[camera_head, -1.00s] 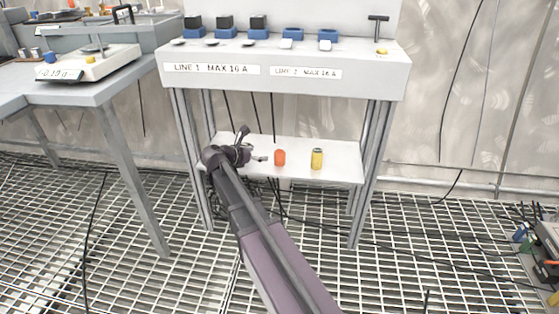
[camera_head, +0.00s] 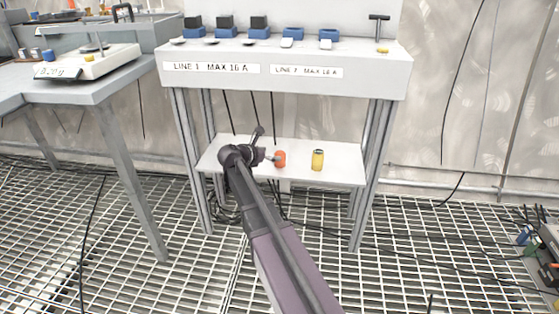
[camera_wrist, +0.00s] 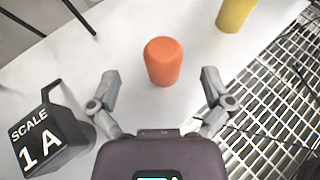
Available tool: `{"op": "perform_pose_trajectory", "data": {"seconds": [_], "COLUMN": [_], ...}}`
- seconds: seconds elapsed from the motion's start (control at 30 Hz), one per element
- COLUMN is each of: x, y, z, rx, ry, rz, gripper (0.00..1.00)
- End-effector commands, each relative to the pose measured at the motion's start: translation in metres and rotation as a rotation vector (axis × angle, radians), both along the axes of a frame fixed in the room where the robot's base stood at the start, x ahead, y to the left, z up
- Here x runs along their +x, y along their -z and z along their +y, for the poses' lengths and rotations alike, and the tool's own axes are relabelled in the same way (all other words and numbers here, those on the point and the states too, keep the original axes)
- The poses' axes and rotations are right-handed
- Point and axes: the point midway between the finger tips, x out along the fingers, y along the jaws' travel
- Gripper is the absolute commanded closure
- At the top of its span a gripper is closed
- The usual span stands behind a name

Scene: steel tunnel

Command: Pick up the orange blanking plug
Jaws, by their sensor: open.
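The orange blanking plug (camera_head: 280,159) stands upright on the lower shelf (camera_head: 337,172) of the grey stand. In the wrist view the plug (camera_wrist: 163,61) is just ahead of my gripper, centred between the line of its fingers. My gripper (camera_wrist: 160,88) is open and empty, with one finger on each side and the fingertips near the plug's lower end. In the head view my gripper (camera_head: 271,157) reaches in from the left, low over the shelf, and its tips are close to the plug. I cannot tell whether they touch it.
A yellow cylinder (camera_head: 318,160) stands right of the plug; it also shows in the wrist view (camera_wrist: 236,13). A dark block marked "SCALE 1 A" (camera_wrist: 48,140) sits left of my gripper. The stand's legs and labelled upper panel (camera_head: 285,72) frame the shelf.

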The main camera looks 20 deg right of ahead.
Motion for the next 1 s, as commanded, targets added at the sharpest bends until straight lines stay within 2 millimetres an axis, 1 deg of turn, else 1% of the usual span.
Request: {"op": "perform_pose_trajectory", "data": {"seconds": [0.2, 0.4, 1.0], "x": [0.004, 0.009, 0.009], "y": [0.012, 0.017, 0.017], "z": [-0.024, -0.038, -0.040], "rx": [0.000, 0.000, 0.000], "ry": [0.003, 0.000, 0.000], "rz": [-0.001, -0.001, 0.000], "gripper": [0.00, 0.00, 0.00]}}
